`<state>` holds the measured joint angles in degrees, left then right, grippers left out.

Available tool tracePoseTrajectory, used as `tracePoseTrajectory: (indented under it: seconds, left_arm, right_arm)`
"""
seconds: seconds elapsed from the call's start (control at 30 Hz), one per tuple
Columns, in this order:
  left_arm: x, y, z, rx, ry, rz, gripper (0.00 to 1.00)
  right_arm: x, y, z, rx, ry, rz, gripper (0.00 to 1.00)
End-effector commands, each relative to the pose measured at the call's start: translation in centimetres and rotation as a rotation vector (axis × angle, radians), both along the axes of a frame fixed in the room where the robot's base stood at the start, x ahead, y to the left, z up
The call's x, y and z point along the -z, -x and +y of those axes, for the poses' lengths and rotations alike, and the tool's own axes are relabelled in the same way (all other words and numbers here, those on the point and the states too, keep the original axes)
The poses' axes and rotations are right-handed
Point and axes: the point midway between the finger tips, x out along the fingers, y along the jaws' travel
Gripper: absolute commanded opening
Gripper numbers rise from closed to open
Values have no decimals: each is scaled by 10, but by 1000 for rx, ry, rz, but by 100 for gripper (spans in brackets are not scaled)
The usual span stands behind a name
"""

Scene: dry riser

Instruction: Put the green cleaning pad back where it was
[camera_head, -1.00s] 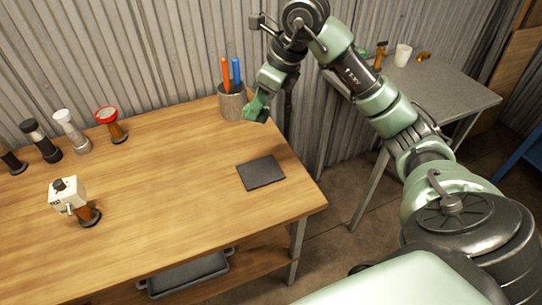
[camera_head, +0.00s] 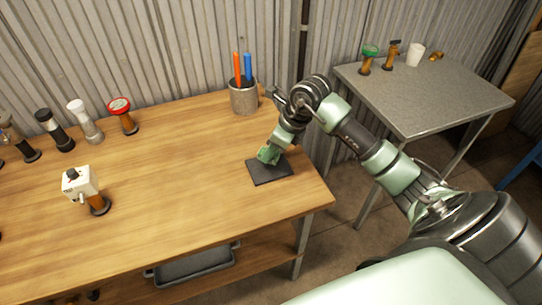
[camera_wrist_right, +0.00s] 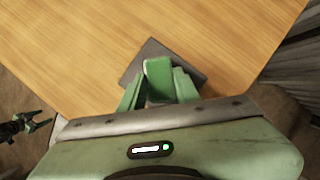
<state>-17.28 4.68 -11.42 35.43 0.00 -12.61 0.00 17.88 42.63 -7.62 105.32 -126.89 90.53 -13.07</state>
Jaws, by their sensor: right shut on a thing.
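The green cleaning pad (camera_wrist_right: 158,78) is between the two green fingers of my right gripper (camera_wrist_right: 158,90) in the right wrist view. My right gripper (camera_head: 268,156) is shut on it and points down over the dark flat mat (camera_head: 280,175) on the wooden table. The mat also shows behind the pad in the right wrist view (camera_wrist_right: 148,50). In the head view the fingers mostly hide the pad. I cannot tell whether the pad touches the mat. What looks like my left gripper (camera_wrist_right: 32,121) is small at the left edge of the right wrist view.
A grey cup (camera_head: 243,98) with an orange and a blue pen stands behind the mat. Several handled tools and a white-headed device (camera_head: 82,184) stand on the left of the wooden table (camera_head: 170,215). A grey side table (camera_head: 430,95) holds small items and a white cup (camera_head: 415,55).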

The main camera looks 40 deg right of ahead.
Motion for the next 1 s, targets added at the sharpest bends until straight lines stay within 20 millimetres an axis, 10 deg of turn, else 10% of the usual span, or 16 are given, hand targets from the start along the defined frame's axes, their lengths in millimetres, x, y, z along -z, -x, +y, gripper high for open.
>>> tracePoseTrajectory:
  seconds: [0.53, 0.57, 0.63, 1.0]
  left_arm:
    - [2, -3, -3, -1, 4, -4, 64]
    - [1, -3, -3, -1, 4, -4, 64]
    - [0, -3, -4, -1, 4, -4, 64]
    - [-4, -3, -3, 0, 4, -4, 64]
  right_arm:
    - [34, 0, 0, 0, 1, 1, 0]
    - [33, 0, 0, 0, 1, 1, 37]
    - [32, 0, 0, 1, -1, 2, 54]
    - [28, 0, 1, 1, -1, 1, 54]
